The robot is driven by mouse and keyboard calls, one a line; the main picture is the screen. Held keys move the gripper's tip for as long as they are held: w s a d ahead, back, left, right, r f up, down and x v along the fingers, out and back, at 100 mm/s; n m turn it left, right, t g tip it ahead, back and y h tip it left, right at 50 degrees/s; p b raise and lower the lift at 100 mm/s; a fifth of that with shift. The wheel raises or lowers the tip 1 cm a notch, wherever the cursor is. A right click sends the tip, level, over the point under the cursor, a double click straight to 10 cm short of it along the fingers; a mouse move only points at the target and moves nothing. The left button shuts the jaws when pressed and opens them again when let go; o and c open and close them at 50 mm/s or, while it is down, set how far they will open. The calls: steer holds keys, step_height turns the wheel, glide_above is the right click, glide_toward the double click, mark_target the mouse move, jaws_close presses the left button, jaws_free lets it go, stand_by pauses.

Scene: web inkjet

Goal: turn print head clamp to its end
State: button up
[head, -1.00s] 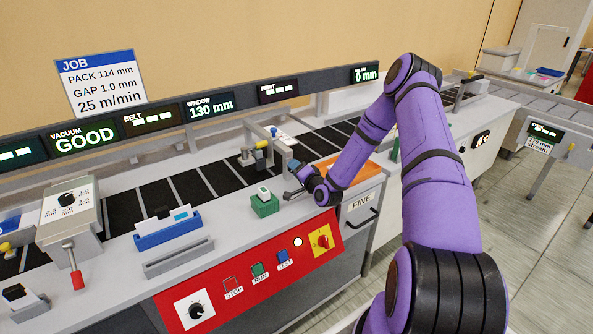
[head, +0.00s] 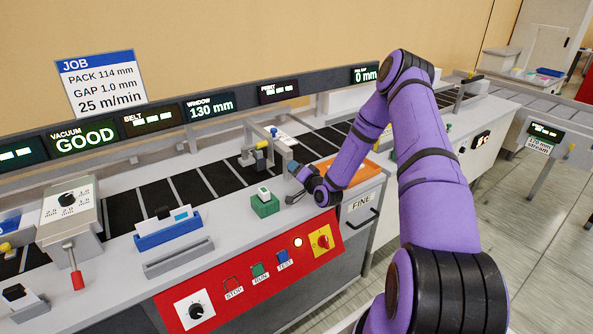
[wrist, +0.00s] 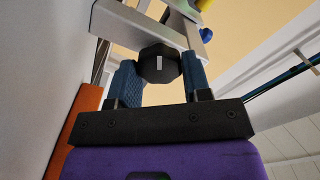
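The print head clamp (wrist: 147,67) is a dark, many-sided knob with a small white mark on its face. In the wrist view it sits at the upper middle, in front of a grey metal bracket (wrist: 122,24). My gripper (wrist: 160,80) has a blue finger on each side of the knob, with no clear gap visible, and appears shut on it. In the head view my gripper (head: 297,182) is at the right side of the print head post (head: 284,152). The knob cannot be made out there.
A green block with a white top (head: 265,203) stands on the counter just left of my gripper. An orange tray (head: 357,167) lies to the right behind my forearm. The red control panel (head: 262,272) is in front. The dark belt (head: 183,187) runs behind.

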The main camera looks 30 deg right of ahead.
steer(key=o, duration=0.4)
steer(key=shift+s, duration=0.1)
steer(key=s, duration=1)
steer(key=shift+s+d, duration=0.2)
steer(key=shift+s, duration=0.1)
